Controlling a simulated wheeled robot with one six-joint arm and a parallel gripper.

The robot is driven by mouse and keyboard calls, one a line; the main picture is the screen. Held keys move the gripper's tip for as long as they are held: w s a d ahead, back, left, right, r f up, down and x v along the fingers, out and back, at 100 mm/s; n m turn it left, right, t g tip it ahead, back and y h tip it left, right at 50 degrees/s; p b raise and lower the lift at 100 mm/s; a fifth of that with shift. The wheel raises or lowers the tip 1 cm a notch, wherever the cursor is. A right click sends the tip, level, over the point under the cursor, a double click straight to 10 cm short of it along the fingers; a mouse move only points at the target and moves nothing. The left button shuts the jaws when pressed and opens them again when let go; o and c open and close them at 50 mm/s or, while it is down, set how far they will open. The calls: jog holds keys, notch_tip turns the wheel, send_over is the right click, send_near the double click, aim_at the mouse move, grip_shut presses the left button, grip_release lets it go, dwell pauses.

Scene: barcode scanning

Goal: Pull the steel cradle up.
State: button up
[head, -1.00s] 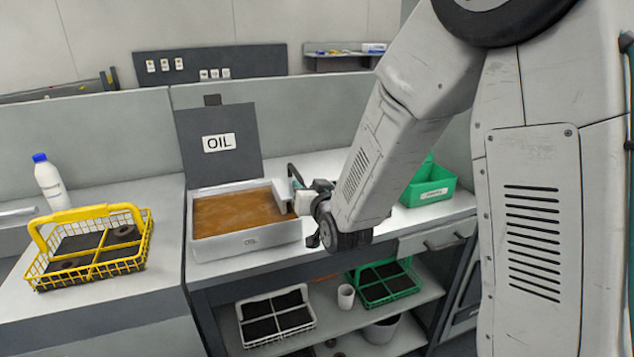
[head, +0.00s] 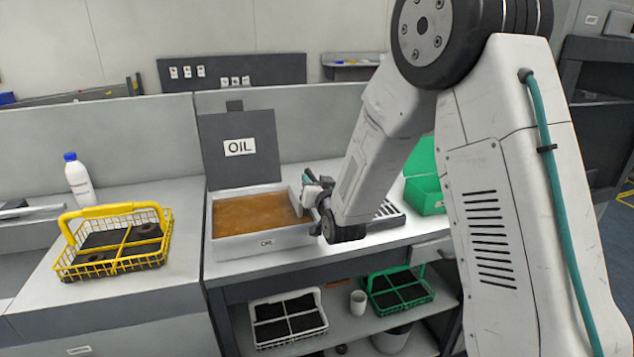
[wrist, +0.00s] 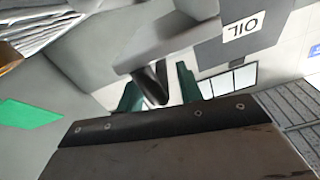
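The white oil bath (head: 262,241) sits on the counter, filled with brown oil, under an upright panel marked OIL. My gripper (head: 309,180) is at the bath's right rim, and my arm hides part of that end. In the wrist view, my gripper's two green fingers (wrist: 158,88) stand apart. A dark grip-like piece (wrist: 153,83) shows between them, with a gap to the right finger. It hangs by a grey bar (wrist: 180,38) that may be part of the steel cradle; I cannot tell for certain. No cradle body shows in the oil.
A yellow wire basket (head: 113,263) with dark rings and a white bottle (head: 80,182) stand at left. A green bin (head: 424,193) and a slotted tray (head: 387,217) are at right. A white basket (head: 288,341), green basket (head: 398,308) and cup (head: 358,301) are on the lower shelf.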

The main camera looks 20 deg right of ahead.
grip_shut()
jog(key=shift+a+r, duration=0.1)
jog(key=shift+r, duration=3.15)
grip_release()
jog(key=shift+a+r, duration=0.1)
